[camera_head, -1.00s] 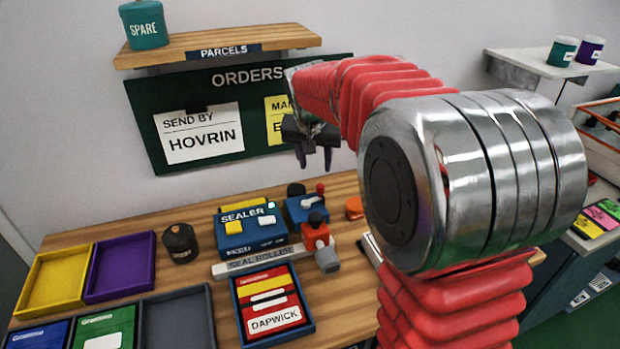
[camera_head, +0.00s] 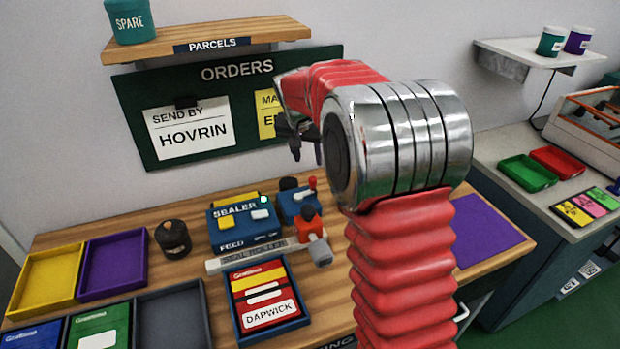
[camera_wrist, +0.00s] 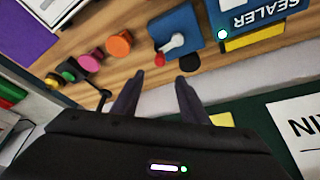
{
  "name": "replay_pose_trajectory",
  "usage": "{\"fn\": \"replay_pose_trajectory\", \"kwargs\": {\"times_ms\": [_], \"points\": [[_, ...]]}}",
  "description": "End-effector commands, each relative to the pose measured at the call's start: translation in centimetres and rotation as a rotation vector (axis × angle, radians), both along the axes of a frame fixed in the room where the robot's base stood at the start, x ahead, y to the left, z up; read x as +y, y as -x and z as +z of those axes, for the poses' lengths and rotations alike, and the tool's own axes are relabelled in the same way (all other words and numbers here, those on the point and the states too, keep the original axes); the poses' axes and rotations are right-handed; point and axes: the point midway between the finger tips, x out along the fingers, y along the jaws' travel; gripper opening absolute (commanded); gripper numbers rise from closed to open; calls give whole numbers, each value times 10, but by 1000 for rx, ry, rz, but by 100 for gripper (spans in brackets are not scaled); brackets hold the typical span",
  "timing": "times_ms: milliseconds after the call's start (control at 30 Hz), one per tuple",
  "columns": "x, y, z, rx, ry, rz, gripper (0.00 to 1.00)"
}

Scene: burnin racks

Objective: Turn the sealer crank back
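The blue sealer (camera_head: 243,228) stands on the wooden bench, with a green light lit; it also shows at the top right of the wrist view (camera_wrist: 257,18). At its right is a small blue box (camera_head: 294,209) bearing the grey crank (camera_head: 303,194) with a red knob (camera_head: 312,182). In the wrist view the crank (camera_wrist: 173,43) lies across the blue box, its red knob (camera_wrist: 160,59) at the lower left. My gripper (camera_wrist: 160,78) is open and empty, raised above the bench and apart from the crank. In the head view my arm partly hides it.
A red-and-grey piece (camera_head: 312,232) stands by the sealer's front right. A tray of red parcels (camera_head: 272,335) lies in front. A dark canister (camera_head: 173,238) stands left. The green orders board (camera_head: 130,110) is close behind my gripper. An orange knob (camera_wrist: 118,43) lies nearby.

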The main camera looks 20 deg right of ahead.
Motion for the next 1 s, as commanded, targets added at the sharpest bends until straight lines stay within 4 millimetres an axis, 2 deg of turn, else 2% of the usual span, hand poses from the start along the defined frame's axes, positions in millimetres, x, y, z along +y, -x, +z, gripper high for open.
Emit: {"fn": "replay_pose_trajectory", "kwargs": {"times_ms": [700,800,1000], "points": [[-24,-33,-99,1,-1,0,40],[-26,-35,-108,2,0,1,40],[-28,-38,-114,0,0,1,40]]}}
